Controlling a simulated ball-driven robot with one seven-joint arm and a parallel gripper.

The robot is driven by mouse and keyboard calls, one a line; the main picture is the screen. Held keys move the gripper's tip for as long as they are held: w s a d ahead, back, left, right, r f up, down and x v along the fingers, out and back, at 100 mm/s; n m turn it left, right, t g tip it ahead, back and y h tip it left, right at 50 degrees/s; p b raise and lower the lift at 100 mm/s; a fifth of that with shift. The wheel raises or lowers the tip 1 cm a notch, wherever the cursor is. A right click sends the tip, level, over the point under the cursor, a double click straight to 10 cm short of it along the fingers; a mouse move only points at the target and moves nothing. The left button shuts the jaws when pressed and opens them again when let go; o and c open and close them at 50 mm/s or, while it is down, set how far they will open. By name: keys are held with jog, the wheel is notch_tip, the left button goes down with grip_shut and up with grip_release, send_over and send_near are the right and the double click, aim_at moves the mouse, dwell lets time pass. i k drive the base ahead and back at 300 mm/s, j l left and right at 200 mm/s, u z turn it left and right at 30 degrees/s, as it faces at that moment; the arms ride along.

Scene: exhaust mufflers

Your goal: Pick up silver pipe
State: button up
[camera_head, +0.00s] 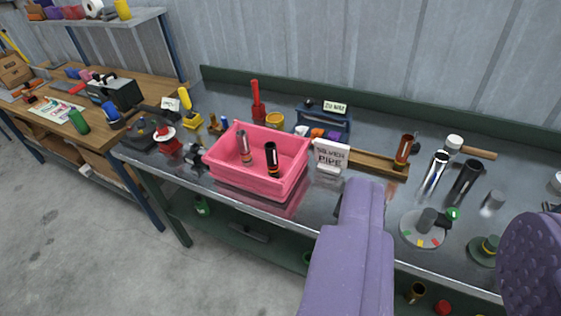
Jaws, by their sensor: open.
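A shiny silver pipe (434,176) stands tilted in the picture on the metal bench at right. A black pipe (465,184) is just right of it. A sign reading "SILVER PIPE" (331,154) stands beside a pink bin (234,182). In the bin are a silver-grey pipe with a brownish band (244,147) and a black one with an orange band (271,159). My gripper (450,205) is open; its two purple fingers are wide apart at the bottom right. From this view the silver pipe shows in the gap between them, with nothing held.
A round plate with coloured marks (420,236) lies below the pipe in view. A wooden strip (372,165) lies behind. A wooden workbench (150,90) stands at left.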

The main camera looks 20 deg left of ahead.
aim_at(241, 136)
jog(key=i+j, duration=0.4)
jog(key=i+j+z, duration=0.1)
jog(key=i+j, duration=0.3)
jog(key=j, duration=0.15)
jog(key=i+j, duration=0.4)
jog(key=i+j+z, duration=0.1)
jog(key=i+j, duration=0.25)
jog(key=j, duration=0.25)
jog(key=i+j, duration=0.4)
jog(key=j, duration=0.15)
jog(key=z, duration=0.05)
